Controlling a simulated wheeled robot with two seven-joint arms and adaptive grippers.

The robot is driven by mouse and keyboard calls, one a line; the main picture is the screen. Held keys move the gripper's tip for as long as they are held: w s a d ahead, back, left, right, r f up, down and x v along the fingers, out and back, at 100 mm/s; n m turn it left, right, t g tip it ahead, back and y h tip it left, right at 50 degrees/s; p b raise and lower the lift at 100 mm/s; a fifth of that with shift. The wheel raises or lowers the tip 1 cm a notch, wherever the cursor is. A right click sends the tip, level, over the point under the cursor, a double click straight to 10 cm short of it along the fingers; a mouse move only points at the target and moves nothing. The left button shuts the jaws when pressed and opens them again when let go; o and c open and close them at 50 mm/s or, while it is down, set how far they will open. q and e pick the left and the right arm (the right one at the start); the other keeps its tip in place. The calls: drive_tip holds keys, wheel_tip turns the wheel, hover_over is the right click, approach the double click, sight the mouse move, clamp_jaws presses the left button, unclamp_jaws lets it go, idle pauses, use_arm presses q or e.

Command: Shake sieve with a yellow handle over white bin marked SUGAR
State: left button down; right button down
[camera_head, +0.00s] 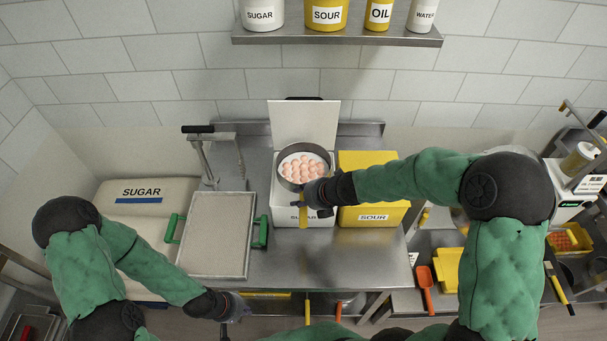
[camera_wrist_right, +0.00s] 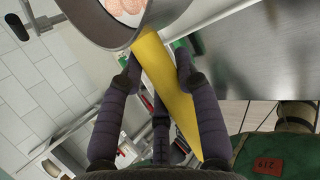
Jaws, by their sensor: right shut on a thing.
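The sieve (camera_head: 281,174) is a round metal pan holding several peach-pink round pieces (camera_head: 305,166). It is over the open white bin marked SUGAR (camera_head: 284,214), whose lid (camera_head: 303,122) stands up behind it. My right gripper (camera_head: 318,197) is shut on the sieve's yellow handle (camera_head: 303,217). In the right wrist view the yellow handle (camera_wrist_right: 172,90) runs between the fingers of my right gripper (camera_wrist_right: 158,78), with the sieve's rim (camera_wrist_right: 108,38) at the top. My left gripper (camera_head: 232,307) is low at the table's front-left; its fingers are too small to read.
A yellow SOUR bin (camera_head: 372,216) stands directly right of the white bin. A tray with green handles (camera_head: 217,236) is on the left. A SUGAR sack (camera_head: 142,193) lies further left. A shelf (camera_head: 337,36) with labelled containers hangs above. Bare steel table (camera_head: 330,265) lies in front.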

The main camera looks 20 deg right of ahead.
drive_tip(key=shift+s+d+r, duration=0.1)
drive_tip(key=shift+s+d, duration=0.1)
drive_tip(key=shift+d, duration=0.55)
drive_tip(key=shift+p, duration=0.35)
idle(0.3)
drive_tip(key=shift+a, duration=0.1)
drive_tip(key=a, duration=0.3)
drive_tip(key=shift+w, duration=0.4)
drive_tip(key=shift+d, duration=0.15)
